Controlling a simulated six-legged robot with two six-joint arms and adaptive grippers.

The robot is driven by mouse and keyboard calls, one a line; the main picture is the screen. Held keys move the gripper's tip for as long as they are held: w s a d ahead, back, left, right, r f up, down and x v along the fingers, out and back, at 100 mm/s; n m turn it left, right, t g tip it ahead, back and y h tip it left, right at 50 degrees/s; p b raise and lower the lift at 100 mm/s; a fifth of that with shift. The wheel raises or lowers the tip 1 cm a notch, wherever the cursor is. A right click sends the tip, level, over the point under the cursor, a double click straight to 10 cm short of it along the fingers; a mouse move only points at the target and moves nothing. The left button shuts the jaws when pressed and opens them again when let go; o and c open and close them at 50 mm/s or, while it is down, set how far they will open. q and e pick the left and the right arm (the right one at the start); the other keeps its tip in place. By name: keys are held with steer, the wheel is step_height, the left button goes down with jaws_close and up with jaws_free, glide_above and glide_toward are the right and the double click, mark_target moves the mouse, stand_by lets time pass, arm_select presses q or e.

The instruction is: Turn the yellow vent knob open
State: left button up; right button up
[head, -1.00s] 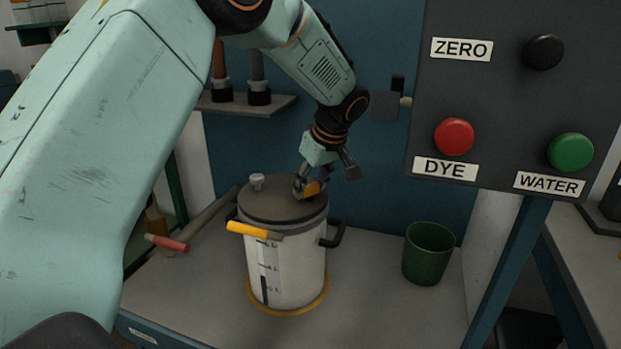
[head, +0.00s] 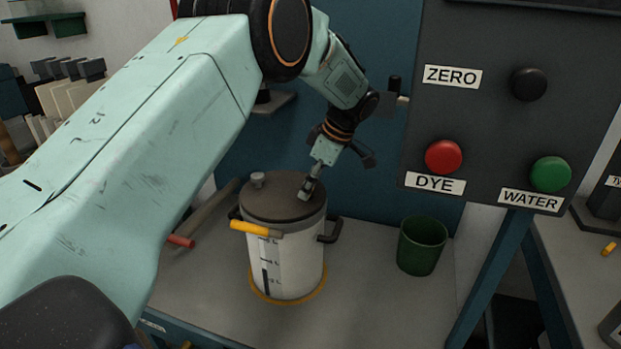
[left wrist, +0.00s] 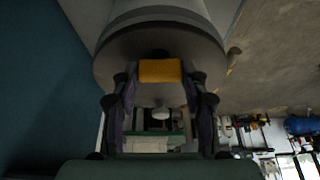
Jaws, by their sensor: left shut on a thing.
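The pot (head: 290,268) is white with a level scale. Its dark lid (head: 270,203) has a small pale knob (head: 257,179) and a yellow handle (head: 250,228) at the front. My right gripper is not in view.
A dark panel (head: 480,120) with black, red and green buttons stands at the right. A green bucket (head: 421,246) is right of the pot. A red-ended bar (head: 181,241) lies to the left. The bench (head: 355,305) in front is clear.

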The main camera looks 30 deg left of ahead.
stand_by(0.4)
arm_select(q)
steer(key=o, duration=1.2)
steer(key=shift+c, duration=0.2)
steer(key=v, duration=1.2)
steer(key=shift+w, duration=0.1)
